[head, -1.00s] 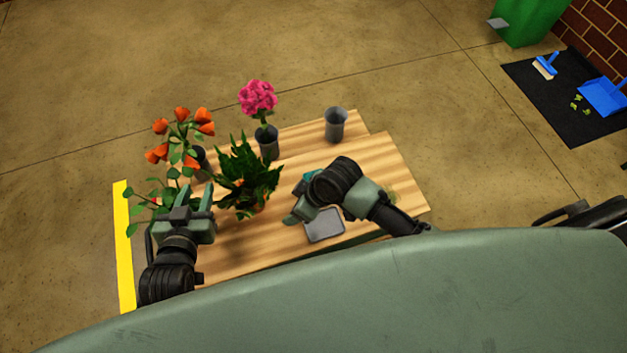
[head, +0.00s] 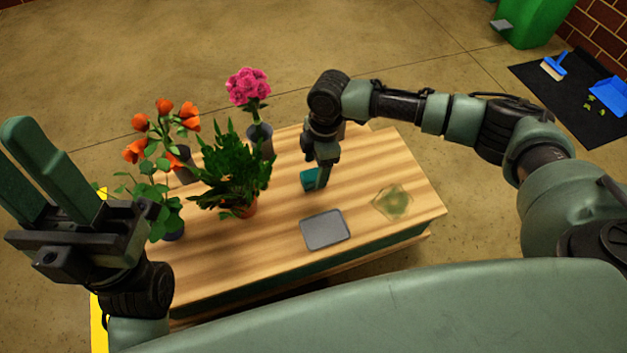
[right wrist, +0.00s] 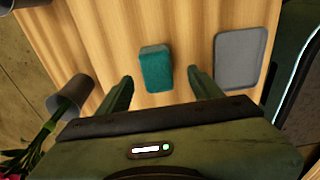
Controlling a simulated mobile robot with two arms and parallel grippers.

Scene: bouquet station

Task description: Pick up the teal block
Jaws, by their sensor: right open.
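The teal block (head: 309,180) lies on the wooden table, partly hidden in the head view by my right gripper (head: 322,184). In the right wrist view the teal block (right wrist: 156,69) shows whole on the wood. My right gripper (right wrist: 160,90) is open and points down over the block. Its fingers sit to either side of the block in the right wrist view, with nothing between them touching. My left gripper (head: 50,165) is raised at the left of the head view, its two fingers apart and empty.
A grey tray (head: 325,230) lies near the block, and it also shows in the right wrist view (right wrist: 241,58). A greenish translucent item (head: 393,202) lies to the right. A leafy plant (head: 235,170), orange flowers (head: 165,125) and a pink flower (head: 248,88) stand left.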

